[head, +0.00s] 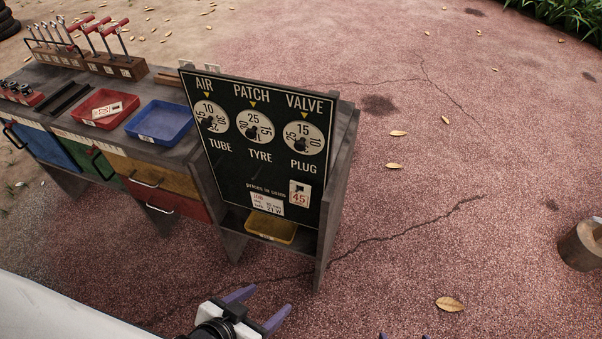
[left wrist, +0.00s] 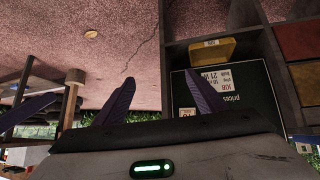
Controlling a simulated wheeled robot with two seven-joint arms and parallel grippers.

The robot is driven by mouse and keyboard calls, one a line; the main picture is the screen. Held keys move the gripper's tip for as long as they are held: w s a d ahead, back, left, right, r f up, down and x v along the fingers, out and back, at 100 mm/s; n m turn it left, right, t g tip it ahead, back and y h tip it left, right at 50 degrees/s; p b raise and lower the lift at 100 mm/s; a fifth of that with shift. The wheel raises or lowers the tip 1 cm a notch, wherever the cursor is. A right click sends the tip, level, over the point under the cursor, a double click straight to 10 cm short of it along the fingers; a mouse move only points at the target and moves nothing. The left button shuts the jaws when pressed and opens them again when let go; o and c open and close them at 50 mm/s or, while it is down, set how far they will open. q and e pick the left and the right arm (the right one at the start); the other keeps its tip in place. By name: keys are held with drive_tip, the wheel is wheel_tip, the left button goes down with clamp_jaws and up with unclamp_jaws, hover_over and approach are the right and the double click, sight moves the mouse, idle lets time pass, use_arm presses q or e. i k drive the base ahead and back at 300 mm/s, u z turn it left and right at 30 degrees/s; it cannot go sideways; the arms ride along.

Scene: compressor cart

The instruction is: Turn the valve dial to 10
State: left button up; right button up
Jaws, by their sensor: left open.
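The valve dial (head: 304,138) is the rightmost of three round white dials on a black board (head: 232,178). Its 15 stands at the top under the yellow pointer below the word VALVE. A small dark knob sits at its middle. My left gripper (head: 255,308) is open and empty, below and in front of the board, apart from it. In the left wrist view its purple fingers (left wrist: 160,100) are spread near the board's lower part, where price cards show; the dials are out of that view. Only the purple fingertips of my right gripper (head: 405,337) show, apart, at the bottom edge.
The air dial (head: 210,116) shows 10 at the top and the patch dial (head: 255,125) shows 25. A yellow tray (head: 270,228) sits on the shelf under the board. Red (head: 104,108) and blue (head: 160,121) trays stand on the bench.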

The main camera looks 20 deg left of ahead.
sight(303, 137)
drive_tip(key=u, duration=0.55)
drive_tip(key=k, duration=1.3)
drive_tip(key=u, duration=1.05)
drive_tip(key=i, duration=1.3)
drive_tip(key=z, duration=0.6)
